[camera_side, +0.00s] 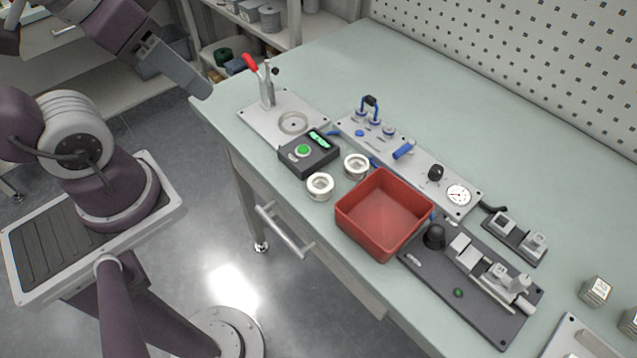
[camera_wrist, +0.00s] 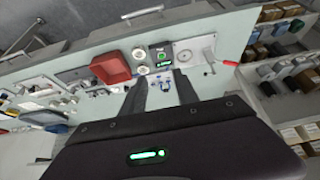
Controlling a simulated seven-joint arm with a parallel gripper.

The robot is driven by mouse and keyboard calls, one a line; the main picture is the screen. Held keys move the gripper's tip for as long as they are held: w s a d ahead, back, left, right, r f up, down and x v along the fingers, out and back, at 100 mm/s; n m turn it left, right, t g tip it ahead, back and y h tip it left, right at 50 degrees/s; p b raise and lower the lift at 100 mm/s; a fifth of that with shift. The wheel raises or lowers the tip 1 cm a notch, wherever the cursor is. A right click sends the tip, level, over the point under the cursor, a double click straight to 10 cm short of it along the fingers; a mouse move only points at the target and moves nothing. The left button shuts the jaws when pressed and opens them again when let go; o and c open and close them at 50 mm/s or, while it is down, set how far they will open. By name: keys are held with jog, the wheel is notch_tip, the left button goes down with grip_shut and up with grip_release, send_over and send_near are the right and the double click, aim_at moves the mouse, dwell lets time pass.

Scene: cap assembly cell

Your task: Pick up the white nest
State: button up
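Two small round white nests, each a ring with a hollow middle, stand close together on the green bench. The nearer one (camera_side: 320,186) is beside the black box, and the other white nest (camera_side: 356,166) is just behind it, by the red bin. Both also show in the wrist view, one white nest (camera_wrist: 139,54) above the other (camera_wrist: 143,70). My gripper (camera_side: 203,91) is up at the left, off the bench's left corner and well away from both nests. In the wrist view my gripper (camera_wrist: 161,79) has its two dark fingers apart with nothing held between them.
A red bin (camera_side: 384,212) stands right of the nests. A black box (camera_side: 308,152) with a green button and a grey plate with a red-handled clamp (camera_side: 252,64) lie behind. A control panel (camera_side: 400,155) and a dark fixture plate (camera_side: 470,285) flank the bin.

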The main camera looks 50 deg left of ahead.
jog(key=o, duration=0.7)
jog(key=shift+c, duration=0.2)
jog(key=n+g, duration=0.5)
jog(key=n, duration=1.1)
send_over(321, 187)
jog(key=f, duration=1.8)
jog(key=shift+w+a+f, duration=0.2)
jog(key=shift+a+f, duration=0.05)
jog(key=shift+f, duration=0.1)
jog(key=shift+g, duration=0.3)
jog(key=f, duration=0.8)
jog(key=shift+s+d, duration=0.15)
jog(key=shift+d, duration=0.05)
jog(key=shift+c, duration=0.2)
